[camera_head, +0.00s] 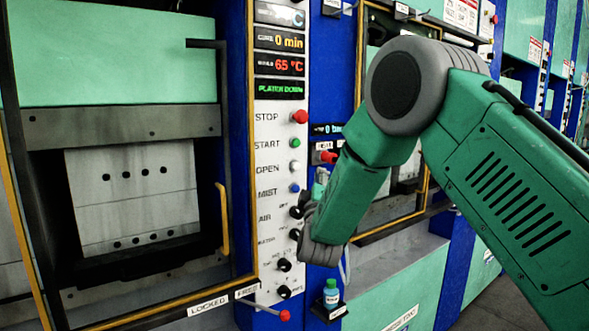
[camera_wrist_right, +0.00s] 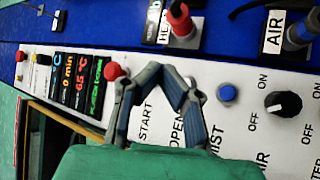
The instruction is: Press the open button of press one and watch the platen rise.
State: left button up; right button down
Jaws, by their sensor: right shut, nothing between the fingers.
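Press one's control panel (camera_head: 272,200) has a column of buttons. The white OPEN button (camera_head: 295,167) sits below the green START button (camera_head: 295,143) and above the blue MIST button (camera_head: 294,188). The green display (camera_head: 279,89) reads PLATEN DOWN. The press's metal block (camera_head: 130,195) shows behind the frame on the left. My right gripper (camera_wrist_right: 163,72) is shut and empty, its tips over the panel near START and OPEN. In the right wrist view its fingers hide START and much of OPEN. I cannot tell whether it touches the panel. My left gripper is out of view.
The red STOP button (camera_head: 299,117) is above START; it also shows in the wrist view (camera_wrist_right: 113,72). Black knobs (camera_head: 284,265) line the lower panel. A small bottle (camera_head: 331,293) stands on a bracket. A yellow handle (camera_head: 223,218) and a LOCKED label (camera_head: 208,306) are on the press.

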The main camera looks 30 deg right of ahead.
aim_at(296, 166)
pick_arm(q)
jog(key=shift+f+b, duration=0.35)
pick_arm(e)
jog(key=shift+w+a, duration=0.15)
jog(key=shift+w, duration=1.6)
jog(key=shift+w+a, duration=0.15)
jog(key=shift+w, duration=1.55)
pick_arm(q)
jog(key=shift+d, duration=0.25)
pick_arm(e)
jog(key=shift+d, duration=0.25)
jog(key=shift+w+d, duration=0.1)
jog(key=shift+w, duration=0.05)
jog(key=shift+w, duration=0.2)
jog(key=shift+a, duration=0.2)
